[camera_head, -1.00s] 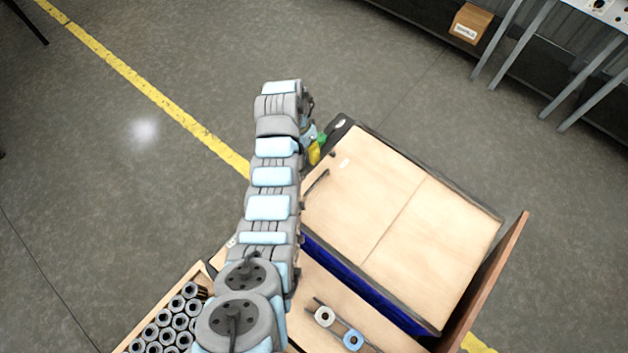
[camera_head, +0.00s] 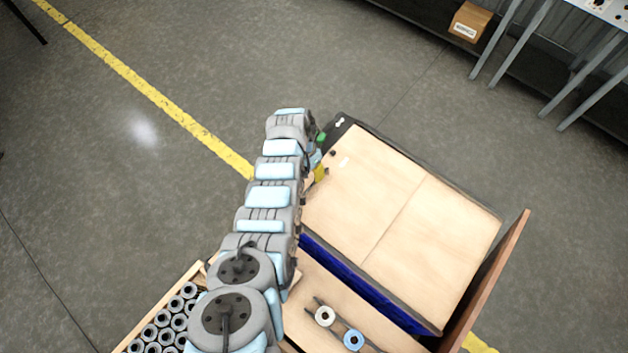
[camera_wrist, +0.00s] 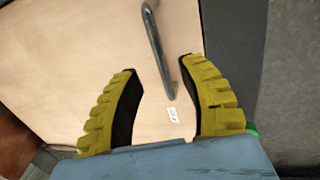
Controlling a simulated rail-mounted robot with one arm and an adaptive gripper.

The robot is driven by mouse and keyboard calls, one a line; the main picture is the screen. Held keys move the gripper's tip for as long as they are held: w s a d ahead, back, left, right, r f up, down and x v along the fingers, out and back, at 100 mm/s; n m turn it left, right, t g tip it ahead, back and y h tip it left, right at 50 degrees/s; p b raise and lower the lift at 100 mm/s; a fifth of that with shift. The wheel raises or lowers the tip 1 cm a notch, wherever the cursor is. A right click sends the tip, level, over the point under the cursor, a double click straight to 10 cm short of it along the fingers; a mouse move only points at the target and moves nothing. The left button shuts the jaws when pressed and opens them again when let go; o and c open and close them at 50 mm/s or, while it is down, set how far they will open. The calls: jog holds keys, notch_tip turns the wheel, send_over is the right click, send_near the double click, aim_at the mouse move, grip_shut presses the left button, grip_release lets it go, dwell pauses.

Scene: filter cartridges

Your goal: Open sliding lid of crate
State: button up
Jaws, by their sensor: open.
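The crate (camera_head: 375,303) has blue sides and a dark frame. Its pale wooden lid (camera_head: 385,205) lies flat over the top with a seam across it. In the wrist view the lid (camera_wrist: 80,50) fills most of the picture. A dark bar handle (camera_wrist: 157,50) stands on the lid, and a small white label (camera_wrist: 174,113) lies near its end. My gripper (camera_wrist: 158,75) is open, with yellow-ribbed fingers on both sides of the handle's near end. In the head view my arm hides the handle and most of the gripper (camera_head: 320,172), which is at the lid's left edge.
A tray of several metal cylinders (camera_head: 165,325) stands at the lower left. A white ring (camera_head: 325,316) and a blue ring (camera_head: 353,340) sit in front of the crate. A brown upright panel (camera_head: 490,285) borders its right. Open floor (camera_head: 400,70) lies behind.

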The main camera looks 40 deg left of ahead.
aim_at(314, 182)
jog(key=shift+d+f+b, duration=0.25)
jog(key=shift+f+b, duration=0.35)
jog(key=shift+f, duration=0.6)
jog(key=shift+d+f+b, duration=0.25)
jog(key=shift+f+b, duration=0.3)
jog(key=shift+f, duration=0.6)
grip_shut()
